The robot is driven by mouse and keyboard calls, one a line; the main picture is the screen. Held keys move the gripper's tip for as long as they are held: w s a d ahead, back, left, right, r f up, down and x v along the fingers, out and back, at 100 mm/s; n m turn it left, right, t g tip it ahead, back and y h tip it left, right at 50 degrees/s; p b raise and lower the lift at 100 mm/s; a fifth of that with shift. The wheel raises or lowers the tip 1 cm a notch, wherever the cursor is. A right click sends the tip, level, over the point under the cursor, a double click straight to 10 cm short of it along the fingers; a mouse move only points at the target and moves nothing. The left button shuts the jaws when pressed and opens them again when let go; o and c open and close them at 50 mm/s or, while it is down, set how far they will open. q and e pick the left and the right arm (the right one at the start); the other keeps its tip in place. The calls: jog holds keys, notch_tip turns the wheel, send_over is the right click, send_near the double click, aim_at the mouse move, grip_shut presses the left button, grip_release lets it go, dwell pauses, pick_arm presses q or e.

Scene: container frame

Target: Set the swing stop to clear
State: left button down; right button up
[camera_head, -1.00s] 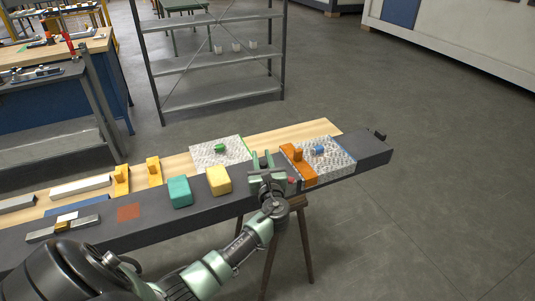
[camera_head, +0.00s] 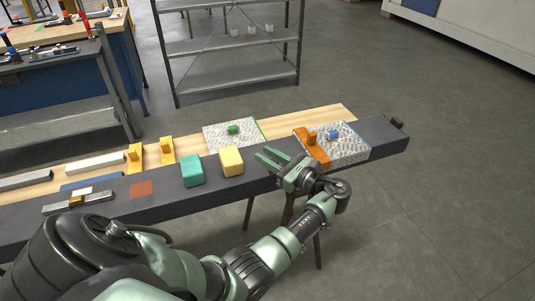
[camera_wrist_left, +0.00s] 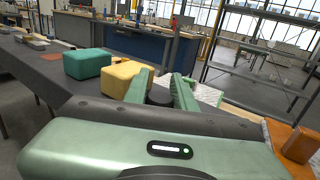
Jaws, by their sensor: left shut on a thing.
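My left gripper (camera_head: 268,154) is over the dark bench beam, between the yellow block (camera_head: 231,161) and the orange stop piece (camera_head: 312,147). In the left wrist view its two green fingers stand on either side of a dark round knob (camera_wrist_left: 160,96), and it is shut on that. Whether this knob belongs to the swing stop I cannot tell; the fingers hide most of it. The orange piece has a raised grip and lies along the left edge of a tread plate (camera_head: 352,146) bearing a blue knob (camera_head: 333,134). My right gripper is not in view.
A teal block (camera_head: 192,171) stands left of the yellow one. A tread plate with a green knob (camera_head: 233,129) lies behind them. Yellow brackets (camera_head: 167,150) and metal bars (camera_head: 95,166) are farther left. A grey shelf (camera_head: 232,80) stands behind on open floor.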

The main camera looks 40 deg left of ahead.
pick_arm(q)
jog(key=shift+s+d+n+g, duration=0.15)
jog(key=shift+n+g, duration=0.15)
jog(key=shift+g, duration=0.1)
jog(key=c, duration=1.4)
grip_release()
jog(key=shift+c, duration=0.2)
jog(key=shift+d, duration=0.1)
jog(key=shift+d+f, duration=0.1)
jog(key=shift+d, duration=0.25)
jog(key=d+b, duration=0.2)
jog(key=d, duration=0.5)
